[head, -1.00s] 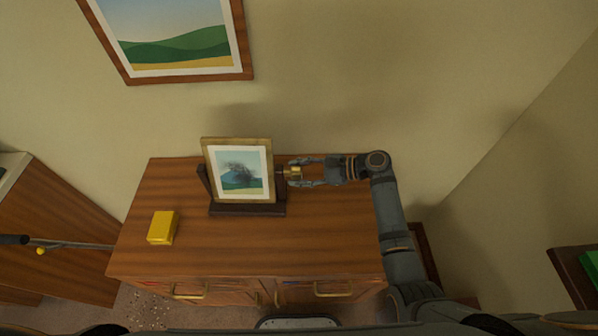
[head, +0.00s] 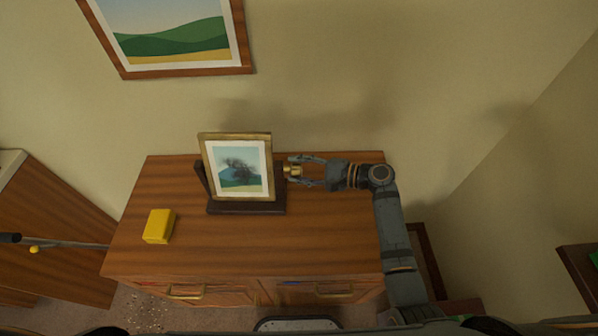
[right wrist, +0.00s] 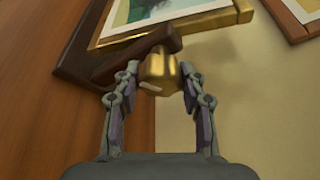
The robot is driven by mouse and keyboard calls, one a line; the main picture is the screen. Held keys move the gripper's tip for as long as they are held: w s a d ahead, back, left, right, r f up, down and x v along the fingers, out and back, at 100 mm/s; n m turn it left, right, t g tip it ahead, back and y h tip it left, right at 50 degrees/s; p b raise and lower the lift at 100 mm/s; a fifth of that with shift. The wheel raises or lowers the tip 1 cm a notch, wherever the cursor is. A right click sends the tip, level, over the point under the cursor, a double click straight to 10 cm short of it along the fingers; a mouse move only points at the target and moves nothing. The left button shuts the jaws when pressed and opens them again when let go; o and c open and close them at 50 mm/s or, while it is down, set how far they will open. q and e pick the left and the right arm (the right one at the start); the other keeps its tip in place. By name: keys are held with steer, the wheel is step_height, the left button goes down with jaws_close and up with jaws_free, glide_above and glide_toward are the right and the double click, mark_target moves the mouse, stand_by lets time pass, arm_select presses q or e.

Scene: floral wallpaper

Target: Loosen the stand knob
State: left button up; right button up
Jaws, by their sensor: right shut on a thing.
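A gold-framed picture (head: 238,168) of a tree stands upright in a dark wooden stand (head: 246,208) on the dresser. The brass stand knob (head: 292,170) sticks out from the stand's right side. My right gripper (head: 299,171) reaches in from the right, its fingers around the knob and shut on it. In the right wrist view, the knob (right wrist: 160,70) sits between the two fingertips, with the stand's dark post and the gold frame (right wrist: 215,18) just behind it. My left gripper is not in view.
The wooden dresser (head: 150,262) has a yellow box (head: 159,226) at its left. Its front right top is clear. A landscape picture (head: 180,38) hangs on the wall behind. A thin rod with a yellow ball (head: 35,249) is at the far left.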

steer(key=shift+f+n+t+y+b, duration=0.1)
steer(key=shift+n+t+y+b, duration=0.2)
steer(key=shift+n+t+b, duration=0.5)
steer(key=shift+b, duration=0.35)
steer(key=o, duration=1.2)
steer(key=shift+c, duration=0.2)
steer(key=v, duration=1.2)
steer(key=shift+w+r, duration=0.15)
steer(key=shift+r, duration=0.05)
